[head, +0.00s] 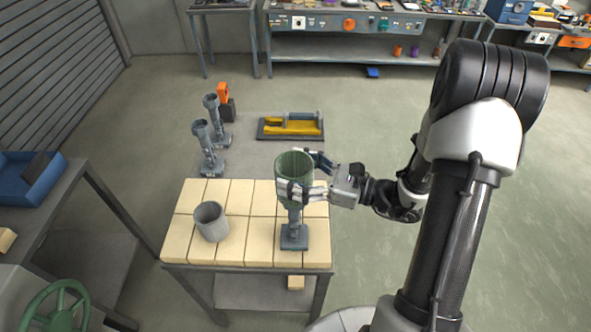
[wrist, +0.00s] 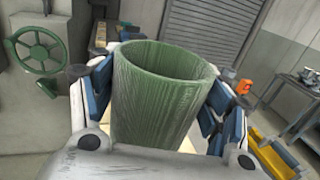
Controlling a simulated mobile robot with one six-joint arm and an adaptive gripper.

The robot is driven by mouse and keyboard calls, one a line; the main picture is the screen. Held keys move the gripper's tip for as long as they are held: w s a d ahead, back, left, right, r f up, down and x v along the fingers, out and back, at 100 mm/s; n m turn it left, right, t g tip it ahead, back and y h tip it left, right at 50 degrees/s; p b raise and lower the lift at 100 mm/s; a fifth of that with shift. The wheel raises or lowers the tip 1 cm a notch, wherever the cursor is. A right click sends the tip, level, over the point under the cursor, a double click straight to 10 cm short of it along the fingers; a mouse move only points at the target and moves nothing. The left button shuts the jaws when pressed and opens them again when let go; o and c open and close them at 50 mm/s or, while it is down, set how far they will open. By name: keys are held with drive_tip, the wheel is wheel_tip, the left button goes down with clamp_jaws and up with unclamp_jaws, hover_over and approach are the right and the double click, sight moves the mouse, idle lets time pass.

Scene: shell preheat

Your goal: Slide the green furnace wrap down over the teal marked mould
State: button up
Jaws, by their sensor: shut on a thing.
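The green furnace wrap (head: 294,166) is an open, upright tube in the head view, held over the right part of the tiled table. My gripper (head: 296,190) is shut on it, one finger on each side. In the wrist view the green wrap (wrist: 160,95) stands between the finger pads, and its inside looks empty near the rim. Directly beneath the wrap is a grey stand (head: 294,238) with a post rising to the wrap's lower edge. Whether a mould top sits inside the wrap is hidden. I see no teal mark on any stand.
A grey open cylinder (head: 211,221) stands on the tiled table (head: 240,253), left of the stand. Two more grey stands (head: 207,150) are behind, near an orange item (head: 223,92) and a yellow tray (head: 291,126). The tiles between cylinder and stand are clear.

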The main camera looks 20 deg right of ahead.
sight(296, 222)
drive_tip(key=shift+f+b, duration=8)
drive_tip(key=shift+f, duration=2.7)
drive_tip(key=o, duration=1.1)
drive_tip(key=shift+o, duration=0.2)
drive_tip(key=v, duration=1.2)
drive_tip(key=shift+d, duration=0.1)
